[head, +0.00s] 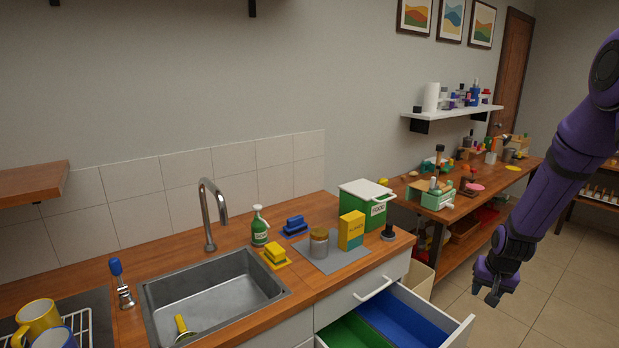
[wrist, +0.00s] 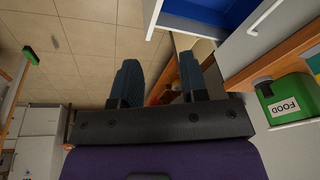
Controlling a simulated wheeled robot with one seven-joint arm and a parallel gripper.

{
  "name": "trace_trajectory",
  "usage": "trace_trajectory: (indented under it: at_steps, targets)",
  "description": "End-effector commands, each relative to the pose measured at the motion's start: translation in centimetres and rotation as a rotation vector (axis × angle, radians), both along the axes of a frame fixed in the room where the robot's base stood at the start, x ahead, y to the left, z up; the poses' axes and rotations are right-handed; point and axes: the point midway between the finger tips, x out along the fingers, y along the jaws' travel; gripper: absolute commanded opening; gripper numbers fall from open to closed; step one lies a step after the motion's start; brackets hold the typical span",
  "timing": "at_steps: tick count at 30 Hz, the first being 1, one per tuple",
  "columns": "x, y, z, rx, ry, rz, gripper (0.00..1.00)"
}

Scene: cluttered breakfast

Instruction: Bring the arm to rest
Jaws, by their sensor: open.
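My purple arm hangs down at the right of the head view. My gripper (head: 489,291) is at its lower end, in the air to the right of the open drawer (head: 459,333) and above the tiled floor. In the wrist view my gripper (wrist: 160,84) shows two dark fingers spread apart with nothing between them. The floor and part of a wooden bench lie beyond the fingers.
The drawer stands out from the counter, with a green and a blue compartment. The counter carries a sink (head: 215,300), a green and white food box (head: 366,205), a yellow box (head: 351,231) and a jar (head: 319,243). A cluttered wooden bench (head: 452,214) stands behind my arm.

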Motion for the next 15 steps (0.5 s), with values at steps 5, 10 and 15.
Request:
trace_trajectory:
  at_steps: [5, 10, 15]
  targets:
    - [-0.9, 2.2, 6.9, -0.031, -0.024, 0.057, 0.40]
    - [-2.5, 4.3, 12.7, -0.057, -0.045, 0.104, 0.40]
    - [-5.0, 6.4, 17.9, -0.079, -0.065, 0.151, 0.40]
